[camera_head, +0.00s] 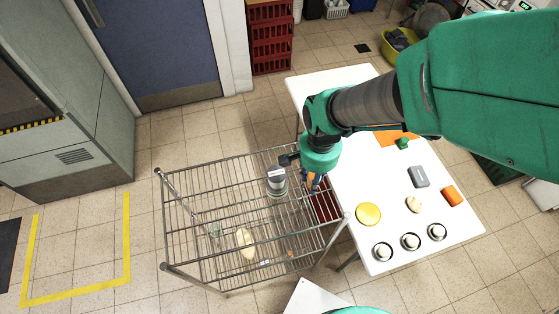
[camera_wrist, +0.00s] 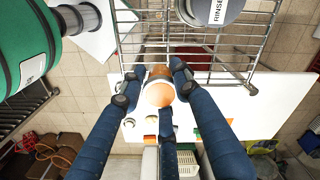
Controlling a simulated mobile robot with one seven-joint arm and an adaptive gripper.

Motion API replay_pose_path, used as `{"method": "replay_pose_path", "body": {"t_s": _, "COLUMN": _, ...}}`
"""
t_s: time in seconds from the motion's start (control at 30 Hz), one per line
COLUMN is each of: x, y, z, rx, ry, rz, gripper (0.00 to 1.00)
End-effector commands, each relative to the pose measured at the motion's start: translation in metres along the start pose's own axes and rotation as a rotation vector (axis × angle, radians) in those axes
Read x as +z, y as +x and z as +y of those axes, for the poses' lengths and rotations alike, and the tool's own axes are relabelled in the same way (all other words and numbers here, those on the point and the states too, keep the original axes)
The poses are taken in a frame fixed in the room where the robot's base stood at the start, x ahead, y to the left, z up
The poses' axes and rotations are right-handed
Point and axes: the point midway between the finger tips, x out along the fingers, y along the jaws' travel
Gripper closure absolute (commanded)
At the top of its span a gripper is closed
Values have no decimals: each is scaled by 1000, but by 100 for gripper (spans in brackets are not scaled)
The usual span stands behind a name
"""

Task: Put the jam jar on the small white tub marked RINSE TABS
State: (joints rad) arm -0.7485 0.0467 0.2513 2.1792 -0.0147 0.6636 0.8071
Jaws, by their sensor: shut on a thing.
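My gripper (camera_wrist: 155,82) is shut on the jam jar (camera_wrist: 159,90), an orange-brown jar with a paler end facing the wrist camera. In the head view my gripper (camera_head: 314,182) hangs by the right edge of the wire rack, and its blue fingers mostly hide the jar. The tub (camera_head: 276,182), looking grey-white with a pale label, stands upright on the rack's top shelf, left of my gripper. In the wrist view the tub (camera_wrist: 213,10) is at the top edge, partly cut off, its label reading RINSE. The jar is apart from the tub.
The wire rack (camera_head: 190,163) has open shelf around the tub; a pale oval thing (camera_head: 246,242) shows through its bars. A white table (camera_head: 345,200) stands right of it, holding a yellow disc (camera_head: 368,214), a grey box (camera_head: 419,177), an orange block (camera_head: 453,195) and several other items.

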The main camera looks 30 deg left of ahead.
Motion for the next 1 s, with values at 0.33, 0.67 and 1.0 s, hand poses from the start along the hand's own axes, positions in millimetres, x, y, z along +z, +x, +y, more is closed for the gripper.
{"method": "replay_pose_path", "body": {"t_s": 0.33, "x": 82, "y": -47, "z": 8, "rx": -2, "ry": -34, "rz": 4, "gripper": 97}}
{"method": "replay_pose_path", "body": {"t_s": 0.67, "x": 120, "y": -63, "z": 18, "rx": 0, "ry": -45, "rz": 4, "gripper": 97}}
{"method": "replay_pose_path", "body": {"t_s": 1.0, "x": 122, "y": -64, "z": 19, "rx": 0, "ry": -46, "rz": 4, "gripper": 97}}
